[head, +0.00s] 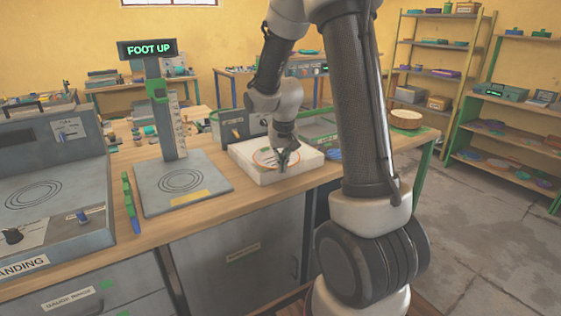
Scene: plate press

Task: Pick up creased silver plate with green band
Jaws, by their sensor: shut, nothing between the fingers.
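My gripper (286,162) points down over a white block (264,176) on the workbench. Its fingers are shut and empty. They are over an orange-rimmed round shape (257,157) on top of the block, and they hide part of it. I cannot tell whether the fingertips touch the surface. I cannot make out a creased silver plate with a green band for certain. The small things near the block and on the shelves are too small to tell.
A grey press stand with a "FOOT UP" display (149,50) stands left of the block. A grey machine (50,195) fills the bench's left end. A round tan-topped item (406,118) sits at the right end. Shelves (500,130) stand right, beyond open floor.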

